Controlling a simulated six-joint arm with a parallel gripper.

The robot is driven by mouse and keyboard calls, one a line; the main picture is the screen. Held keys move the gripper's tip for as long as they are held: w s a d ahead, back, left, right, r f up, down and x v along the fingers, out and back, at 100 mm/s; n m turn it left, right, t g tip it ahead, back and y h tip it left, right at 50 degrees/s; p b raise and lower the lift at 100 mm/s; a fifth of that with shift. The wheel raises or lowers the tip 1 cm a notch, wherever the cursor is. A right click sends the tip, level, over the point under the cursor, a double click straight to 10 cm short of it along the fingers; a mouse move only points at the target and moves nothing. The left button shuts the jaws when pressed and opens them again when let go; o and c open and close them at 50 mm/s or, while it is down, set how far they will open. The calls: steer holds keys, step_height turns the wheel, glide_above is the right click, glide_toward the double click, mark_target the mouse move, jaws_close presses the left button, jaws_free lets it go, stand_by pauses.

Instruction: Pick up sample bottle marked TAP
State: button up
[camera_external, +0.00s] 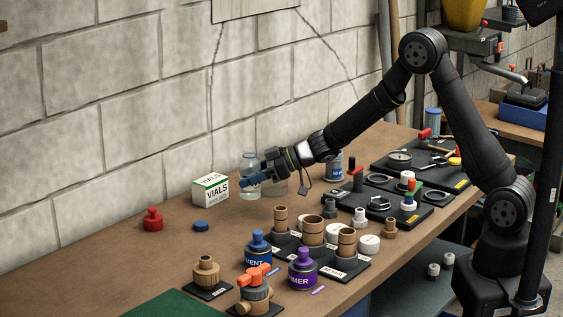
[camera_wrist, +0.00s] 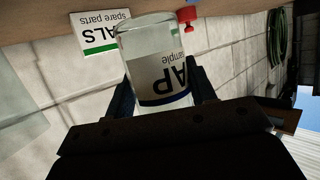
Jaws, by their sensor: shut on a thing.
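The sample bottle (camera_external: 249,188) is clear glass and stands upright beside the VIALS box, near the wall. In the wrist view the bottle (camera_wrist: 150,55) fills the space between the fingers, and its upside-down label reads "AP" and "sample", the first letter being hidden. My gripper (camera_external: 256,178) reaches in from the right and is shut around the bottle; its two blue fingers (camera_wrist: 163,92) press on either side. I cannot tell whether the bottle's base touches the bench.
The white and green VIALS box (camera_external: 209,191) stands close left of the bottle. Several fittings and bottles crowd the bench (camera_external: 100,265) to the right.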

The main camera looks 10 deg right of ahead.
steer(key=w+d+r, duration=0.4)
steer(key=d+r, duration=0.1)
steer(key=d, duration=0.3)
steer(key=shift+w+r, duration=0.15)
steer(key=shift+r, duration=0.05)
stand_by(0.5)
steer(key=shift+r, duration=0.1)
stand_by(1.4)
